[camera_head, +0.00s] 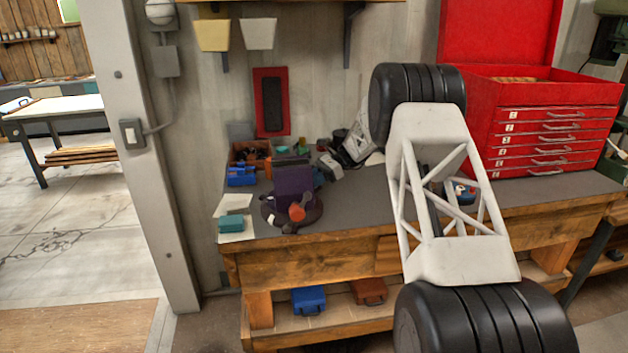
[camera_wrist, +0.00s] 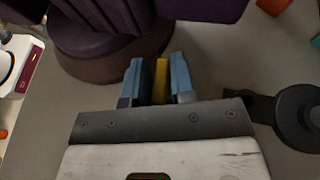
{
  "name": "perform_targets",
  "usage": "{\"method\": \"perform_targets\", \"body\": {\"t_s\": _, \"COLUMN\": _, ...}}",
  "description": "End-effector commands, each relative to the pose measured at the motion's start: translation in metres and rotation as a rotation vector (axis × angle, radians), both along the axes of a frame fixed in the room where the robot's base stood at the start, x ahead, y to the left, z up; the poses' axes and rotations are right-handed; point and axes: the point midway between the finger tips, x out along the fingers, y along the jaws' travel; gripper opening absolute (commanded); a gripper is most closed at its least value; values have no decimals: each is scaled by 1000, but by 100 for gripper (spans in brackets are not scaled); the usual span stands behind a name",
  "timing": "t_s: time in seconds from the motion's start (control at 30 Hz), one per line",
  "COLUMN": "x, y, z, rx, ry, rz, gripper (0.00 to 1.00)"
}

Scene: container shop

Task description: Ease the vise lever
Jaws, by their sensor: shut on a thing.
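The dark purple vise (camera_head: 293,186) stands on its round base on the workbench, left of my arm. An orange-red knob shows on its front. In the wrist view the vise (camera_wrist: 115,18) fills the top left, just beyond my fingertips. My gripper (camera_wrist: 160,70) has its two blue fingers shut on a narrow yellow piece (camera_wrist: 161,82), which looks like the vise lever. Most of this piece is hidden between the fingers, so its angle cannot be told.
The workbench top (camera_head: 360,208) holds a bin (camera_head: 250,153) of small parts and blue boxes (camera_head: 241,177) behind the vise. A teal box (camera_head: 231,223) lies at the left front. A red tool chest (camera_head: 545,125) stands at the right.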

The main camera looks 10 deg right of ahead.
Motion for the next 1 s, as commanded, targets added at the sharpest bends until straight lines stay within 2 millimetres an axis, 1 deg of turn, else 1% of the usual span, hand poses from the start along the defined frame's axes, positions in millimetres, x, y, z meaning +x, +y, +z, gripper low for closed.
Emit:
{"method": "perform_targets", "body": {"t_s": 0.1, "x": 1, "y": 1, "z": 0, "rx": -1, "ry": -1, "rz": 56, "gripper": 0}}
{"method": "perform_targets", "body": {"t_s": 0.3, "x": 0, "y": 1, "z": -1, "rx": 0, "ry": 0, "rz": 107, "gripper": 0}}
{"method": "perform_targets", "body": {"t_s": 0.73, "x": 0, "y": 1, "z": -1, "rx": 0, "ry": 0, "rz": 118, "gripper": 0}}
{"method": "perform_targets", "body": {"t_s": 0.77, "x": 0, "y": 1, "z": -1, "rx": 0, "ry": 0, "rz": 118, "gripper": 27}}
{"method": "perform_targets", "body": {"t_s": 0.93, "x": 0, "y": 1, "z": 0, "rx": 0, "ry": 0, "rz": 118, "gripper": 54}}
{"method": "perform_targets", "body": {"t_s": 1.0, "x": 0, "y": 1, "z": 0, "rx": 0, "ry": 0, "rz": 117, "gripper": 54}}
